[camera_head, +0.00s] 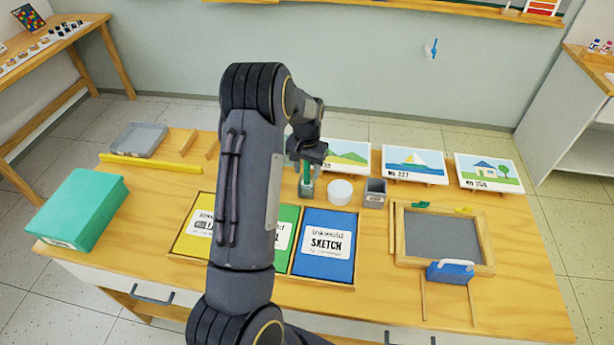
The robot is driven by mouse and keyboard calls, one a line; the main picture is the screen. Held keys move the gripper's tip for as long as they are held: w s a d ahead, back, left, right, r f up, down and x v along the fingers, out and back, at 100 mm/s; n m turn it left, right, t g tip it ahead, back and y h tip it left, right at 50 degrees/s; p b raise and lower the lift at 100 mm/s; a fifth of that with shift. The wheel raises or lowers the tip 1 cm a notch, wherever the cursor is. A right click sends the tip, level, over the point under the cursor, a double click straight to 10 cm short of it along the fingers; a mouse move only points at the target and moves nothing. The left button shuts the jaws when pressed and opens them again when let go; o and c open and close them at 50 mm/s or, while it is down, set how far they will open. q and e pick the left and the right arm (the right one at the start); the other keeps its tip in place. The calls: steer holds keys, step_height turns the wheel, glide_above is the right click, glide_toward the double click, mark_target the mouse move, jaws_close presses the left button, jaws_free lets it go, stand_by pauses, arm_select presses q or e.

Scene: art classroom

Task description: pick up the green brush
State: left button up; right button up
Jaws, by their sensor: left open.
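The green brush (307,173) stands upright in a small grey-green holder (306,189) at the back middle of the table. Only its lower part shows clearly below my gripper. My left gripper (307,157) is open and points down at the brush's upper part. It overlaps the brush in the picture; I cannot tell whether it touches it. My left arm hides part of the table left of the brush. My right gripper is not in view.
Picture cards, including a sailboat card (414,164), line the back edge. Sketch pads (326,246) lie in front. A framed slate (440,237) lies right.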

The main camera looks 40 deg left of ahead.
arm_select(q)
steer(key=shift+f, duration=0.2)
jaws_close()
steer(key=shift+r, duration=0.1)
